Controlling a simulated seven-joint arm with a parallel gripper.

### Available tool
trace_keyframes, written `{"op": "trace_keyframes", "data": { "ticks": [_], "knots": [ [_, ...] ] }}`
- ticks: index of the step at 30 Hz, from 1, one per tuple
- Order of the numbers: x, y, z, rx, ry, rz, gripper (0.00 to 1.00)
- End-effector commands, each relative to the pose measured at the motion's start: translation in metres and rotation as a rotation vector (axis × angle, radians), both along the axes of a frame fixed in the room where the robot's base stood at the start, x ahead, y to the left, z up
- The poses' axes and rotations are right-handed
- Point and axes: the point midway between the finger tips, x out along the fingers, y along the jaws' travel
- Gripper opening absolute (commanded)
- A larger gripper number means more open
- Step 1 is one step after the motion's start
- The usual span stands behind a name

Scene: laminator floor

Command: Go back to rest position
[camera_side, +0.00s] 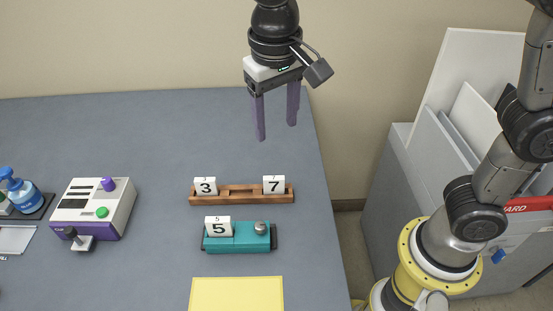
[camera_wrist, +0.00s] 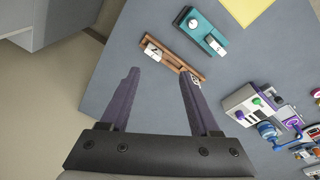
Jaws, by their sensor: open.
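My gripper (camera_side: 276,112) hangs above the far right part of the grey table, fingers down and apart. Nothing is between its fingers. In the wrist view my gripper (camera_wrist: 157,78) also shows two open purple fingers with table behind them. The wooden rack (camera_side: 240,198) lies below it on the table, clear of the fingers. It holds a white block marked 3 (camera_side: 205,187) at its left end and a white block marked 7 (camera_side: 274,185) at its right end. One finger partly hides the rack (camera_wrist: 178,62) in the wrist view.
In front of the rack is a teal device (camera_side: 250,240) with a white block marked 5 (camera_side: 218,226) and a round knob. A yellow sheet (camera_side: 237,294) lies at the front. A white and purple machine (camera_side: 92,208) stands left. Grey cabinets (camera_side: 440,165) stand beyond the table's right edge.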

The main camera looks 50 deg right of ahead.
Motion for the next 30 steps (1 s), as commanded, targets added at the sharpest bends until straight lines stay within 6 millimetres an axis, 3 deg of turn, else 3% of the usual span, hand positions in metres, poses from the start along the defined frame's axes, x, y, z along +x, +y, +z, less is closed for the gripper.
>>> {"op": "trace_keyframes", "data": {
  "ticks": [1, 6, 12, 16, 21, 30],
  "knots": [
    [-0.009, -0.029, 0.014, 0.026, -0.034, -0.048, 0.63],
    [-0.051, -0.097, 0.032, 0.087, -0.143, -0.105, 0.63],
    [-0.115, -0.148, 0.02, 0.107, -0.287, -0.083, 0.63],
    [-0.148, -0.16, -0.005, 0.088, -0.36, -0.005, 0.63],
    [-0.162, -0.157, -0.038, 0.058, -0.374, 0.168, 0.63],
    [-0.157, -0.156, -0.037, 0.033, -0.39, 0.258, 0.63]
  ]
}}
